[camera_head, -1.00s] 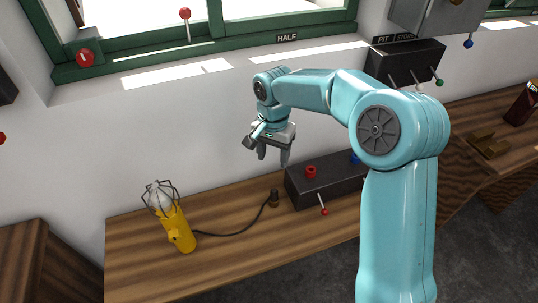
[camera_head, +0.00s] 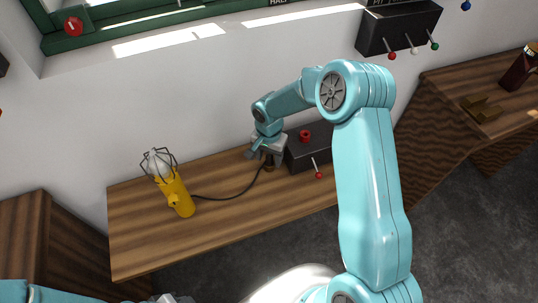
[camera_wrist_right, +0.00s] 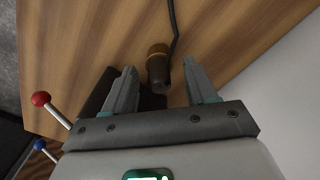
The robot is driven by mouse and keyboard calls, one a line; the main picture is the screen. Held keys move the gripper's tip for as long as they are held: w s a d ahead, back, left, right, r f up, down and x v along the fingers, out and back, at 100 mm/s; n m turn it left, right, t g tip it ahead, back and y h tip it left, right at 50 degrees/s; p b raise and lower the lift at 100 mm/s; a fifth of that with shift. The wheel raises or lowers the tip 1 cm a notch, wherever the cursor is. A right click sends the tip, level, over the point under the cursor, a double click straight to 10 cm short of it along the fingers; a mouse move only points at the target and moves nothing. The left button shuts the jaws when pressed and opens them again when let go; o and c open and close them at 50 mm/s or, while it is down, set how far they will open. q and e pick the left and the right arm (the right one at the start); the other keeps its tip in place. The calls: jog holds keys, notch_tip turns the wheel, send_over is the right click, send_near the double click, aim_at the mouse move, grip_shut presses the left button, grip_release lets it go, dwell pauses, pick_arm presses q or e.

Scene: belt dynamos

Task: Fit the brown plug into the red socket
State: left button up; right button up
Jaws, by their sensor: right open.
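The brown plug (camera_head: 269,165) stands on the wooden bench at the end of a dark cord, left of the dark box. In the right wrist view the plug (camera_wrist_right: 157,66) shows between the fingertips of my right gripper (camera_wrist_right: 160,80), with gaps on both sides. My right gripper (camera_head: 267,152) is open, pointing down at the plug and partly hiding it in the head view. The red socket (camera_head: 305,135) is on top of the dark box, just right of the gripper. Part of my left gripper (camera_head: 174,298) shows at the bottom edge; its jaws are cut off.
The dark box (camera_head: 310,153) has a red-knobbed lever (camera_head: 319,175) in front. A wall box (camera_head: 402,28) with levers hangs above. The bench front is clear.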

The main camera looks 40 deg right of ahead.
aim_at(269, 155)
jog(key=shift+s+d, duration=0.1)
jog(key=shift+s, duration=0.05)
jog(key=shift+f, duration=0.1)
jog(key=c, duration=0.3)
grip_shut()
jog(key=shift+w+r, duration=0.2)
jog(key=shift+r, duration=0.35)
jog(key=shift+s+r+p, duration=0.1)
jog(key=shift+r+p, duration=0.5)
jog(key=shift+r, duration=0.3)
jog(key=shift+r+p, duration=0.3)
jog(key=shift+r, duration=0.6)
jog(key=shift+r, duration=0.1)
